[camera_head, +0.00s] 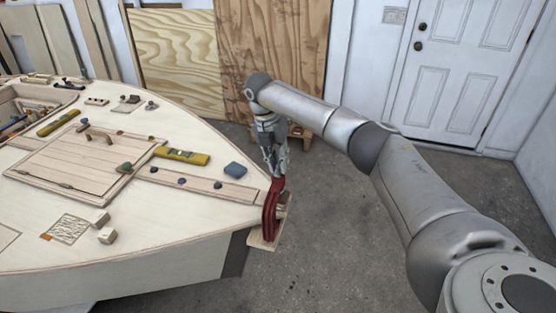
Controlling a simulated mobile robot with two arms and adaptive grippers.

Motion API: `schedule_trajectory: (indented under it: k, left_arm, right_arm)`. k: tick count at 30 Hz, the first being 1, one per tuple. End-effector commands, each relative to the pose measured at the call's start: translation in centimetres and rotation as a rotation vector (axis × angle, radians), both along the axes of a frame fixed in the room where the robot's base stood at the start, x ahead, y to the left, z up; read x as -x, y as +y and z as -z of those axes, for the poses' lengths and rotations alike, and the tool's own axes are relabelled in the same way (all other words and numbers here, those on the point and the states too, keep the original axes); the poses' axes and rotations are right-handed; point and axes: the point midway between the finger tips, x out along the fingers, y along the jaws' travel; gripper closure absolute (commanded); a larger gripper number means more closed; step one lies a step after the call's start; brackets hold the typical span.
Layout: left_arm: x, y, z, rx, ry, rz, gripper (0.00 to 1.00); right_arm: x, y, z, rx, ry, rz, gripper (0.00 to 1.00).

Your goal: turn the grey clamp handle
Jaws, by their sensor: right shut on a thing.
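A red clamp (270,208) stands at the pointed bow end of the plywood hull (215,225), over its edge. My right gripper (277,172) points down at the top of the red clamp. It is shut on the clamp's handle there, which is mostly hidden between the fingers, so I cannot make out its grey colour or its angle. My left gripper is not in view.
Plywood sheets (180,60) lean behind. The concrete floor right of the bow is clear.

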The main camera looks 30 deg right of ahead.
Motion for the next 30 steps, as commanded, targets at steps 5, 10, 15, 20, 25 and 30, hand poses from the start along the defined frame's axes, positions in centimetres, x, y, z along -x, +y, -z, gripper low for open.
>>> schedule_trajectory:
  k: [5, 10, 15, 20, 25, 30]
  left_arm:
    - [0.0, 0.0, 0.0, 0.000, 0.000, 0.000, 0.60]
    - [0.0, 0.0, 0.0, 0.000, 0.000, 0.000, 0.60]
    - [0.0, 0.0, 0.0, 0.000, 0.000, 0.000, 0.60]
    - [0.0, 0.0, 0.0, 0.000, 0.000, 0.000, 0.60]
    - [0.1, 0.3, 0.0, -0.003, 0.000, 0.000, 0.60]
    - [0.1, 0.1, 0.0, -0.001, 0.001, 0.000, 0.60]
  right_arm:
    - [0.0, 0.0, -0.2, 0.000, -0.001, 0.002, 1.00]
    - [0.0, 0.0, -0.2, -0.001, -0.001, 0.001, 0.82]
    - [0.0, 0.0, -0.2, -0.001, -0.001, 0.000, 0.68]
    - [0.0, 0.0, -0.1, -0.001, -0.001, 0.000, 0.68]
    - [-0.1, 0.1, -0.6, -0.001, -0.002, 0.000, 0.68]
    - [-0.5, 0.6, -3.2, -0.002, -0.005, -0.001, 0.68]
